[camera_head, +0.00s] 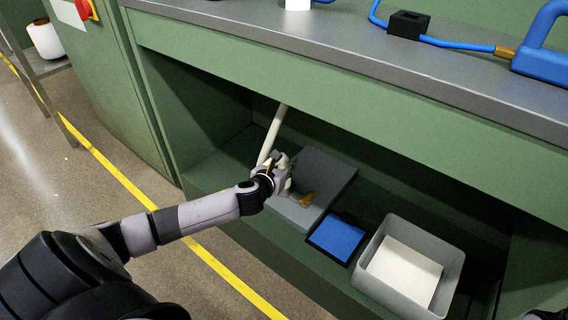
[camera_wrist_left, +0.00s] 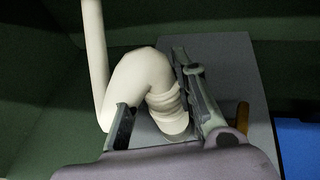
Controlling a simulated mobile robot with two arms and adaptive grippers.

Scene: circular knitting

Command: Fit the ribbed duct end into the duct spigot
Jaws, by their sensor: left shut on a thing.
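An off-white duct (camera_head: 273,132) hangs down from under the counter to my left gripper (camera_head: 280,174), low in the bay. In the left wrist view the duct (camera_wrist_left: 97,50) bends over into its ribbed end (camera_wrist_left: 168,102), which points down. My left gripper (camera_wrist_left: 152,88) is shut on this end, one finger on each side. The end is in front of a grey box (camera_wrist_left: 225,65), also seen in the head view (camera_head: 328,172). I cannot make out the duct spigot; the mouth of the end is hidden, so whether they touch cannot be told. My right gripper is not in view.
An orange-brown part (camera_head: 307,199) is on the grey box, close to my left gripper. To the right are a blue pad in a black tray (camera_head: 352,256) and a grey bin (camera_head: 452,266) with white contents. The green counter front (camera_head: 330,95) overhangs the bay.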

